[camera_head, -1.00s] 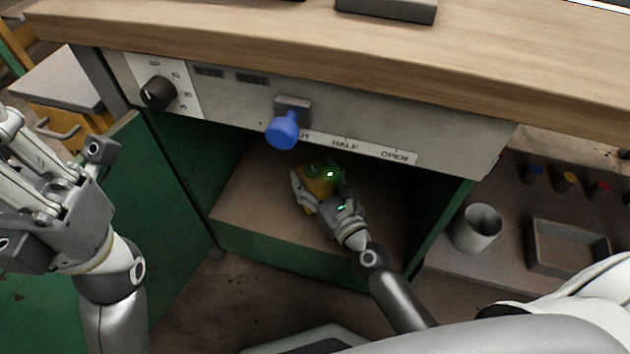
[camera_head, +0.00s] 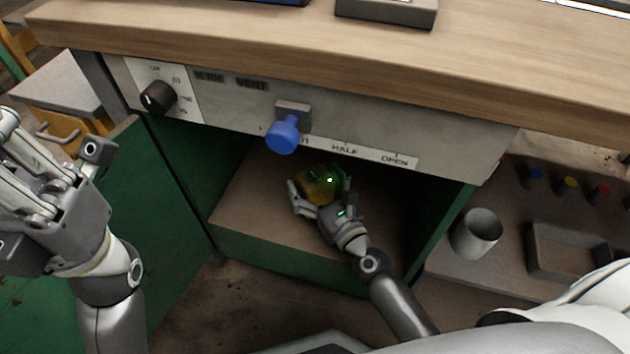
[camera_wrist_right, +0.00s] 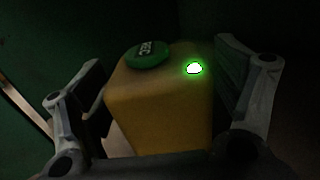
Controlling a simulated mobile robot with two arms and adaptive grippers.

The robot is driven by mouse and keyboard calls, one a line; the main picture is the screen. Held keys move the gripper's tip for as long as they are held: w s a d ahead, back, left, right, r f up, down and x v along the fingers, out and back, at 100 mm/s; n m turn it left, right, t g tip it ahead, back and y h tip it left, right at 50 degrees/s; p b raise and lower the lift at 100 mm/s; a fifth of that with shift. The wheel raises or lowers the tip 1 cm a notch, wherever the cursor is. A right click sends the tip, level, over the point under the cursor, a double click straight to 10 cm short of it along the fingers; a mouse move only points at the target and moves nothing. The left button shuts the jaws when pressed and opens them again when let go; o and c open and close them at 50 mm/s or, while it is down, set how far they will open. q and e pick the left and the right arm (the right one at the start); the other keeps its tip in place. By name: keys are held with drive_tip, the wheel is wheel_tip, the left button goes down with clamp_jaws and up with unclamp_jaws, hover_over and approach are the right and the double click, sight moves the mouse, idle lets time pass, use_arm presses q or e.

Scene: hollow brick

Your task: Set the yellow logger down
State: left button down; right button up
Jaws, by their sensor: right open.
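The yellow logger (camera_head: 320,188) is inside the green cabinet compartment, near or on its brown floor (camera_head: 255,205). In the right wrist view the logger (camera_wrist_right: 160,105) is a yellow block with a green round button (camera_wrist_right: 148,54) and a lit green light (camera_wrist_right: 194,68) on top. My right gripper (camera_head: 318,196) reaches into the compartment with its fingers on either side of the logger. In the wrist view its jaws are open, with a gap visible beside the logger. The logger's underside is hidden. My left gripper (camera_head: 45,185) is at the left, outside the cabinet; its fingertips are unclear.
A blue knob (camera_head: 283,134) sticks out of the panel above the opening, beside a black dial (camera_head: 158,96). The green door (camera_head: 150,215) stands open at left. A grey cup (camera_head: 478,233) and a tray (camera_head: 567,250) stand on the right shelf.

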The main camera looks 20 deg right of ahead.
drive_tip(key=s, duration=0.3)
drive_tip(key=s+d+b, duration=0.1)
drive_tip(key=s, duration=0.3)
drive_tip(key=s+d, duration=0.1)
drive_tip(key=s, duration=0.3)
drive_tip(key=shift+b, duration=0.3)
drive_tip(key=shift+s+d+r, duration=0.15)
drive_tip(key=shift+s, duration=0.25)
